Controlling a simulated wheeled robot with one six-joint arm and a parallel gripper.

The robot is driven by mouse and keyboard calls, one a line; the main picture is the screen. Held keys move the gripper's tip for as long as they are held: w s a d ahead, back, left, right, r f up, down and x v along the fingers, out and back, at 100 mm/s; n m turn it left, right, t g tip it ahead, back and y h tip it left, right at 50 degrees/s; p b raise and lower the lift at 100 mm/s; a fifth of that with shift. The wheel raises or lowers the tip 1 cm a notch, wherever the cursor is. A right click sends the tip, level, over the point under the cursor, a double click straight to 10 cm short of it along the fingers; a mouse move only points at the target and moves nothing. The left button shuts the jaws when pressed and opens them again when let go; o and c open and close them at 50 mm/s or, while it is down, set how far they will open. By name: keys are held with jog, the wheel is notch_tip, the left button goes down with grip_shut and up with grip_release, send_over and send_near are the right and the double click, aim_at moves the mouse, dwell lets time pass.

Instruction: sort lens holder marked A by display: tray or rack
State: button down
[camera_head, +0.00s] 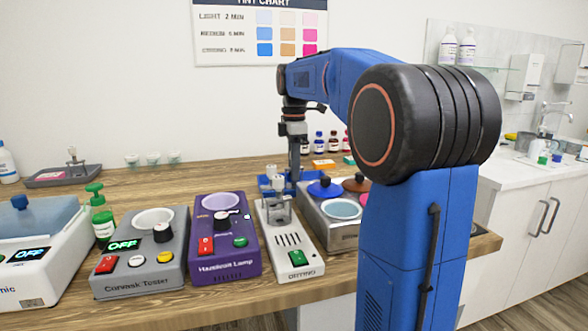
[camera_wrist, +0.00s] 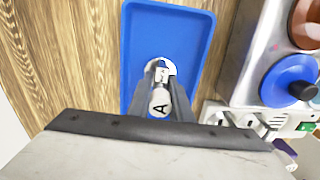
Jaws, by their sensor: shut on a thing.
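My gripper (camera_head: 290,180) points down at the back of the bench and is shut on the lens holder. In the wrist view, my gripper (camera_wrist: 163,95) has the lens holder marked A (camera_wrist: 160,104) between its fingers, over a blue tray (camera_wrist: 137,20). I cannot tell if the holder touches the tray. Part of the blue tray (camera_head: 264,183) shows behind the white device. The grey tester's display (camera_head: 124,245) reads OFF.
A purple lamp unit (camera_head: 224,240), a white device (camera_head: 292,250) and a metal bath (camera_head: 335,232) with coloured lids stand close together in front. A dark tray (camera_head: 45,180) with a similar small holder lies at back left. Bottles (camera_head: 333,142) stand behind my arm.

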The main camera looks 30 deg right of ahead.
jog(key=shift+f, duration=0.15)
jog(key=c, duration=1.2)
grip_release()
jog(key=shift+r, duration=3)
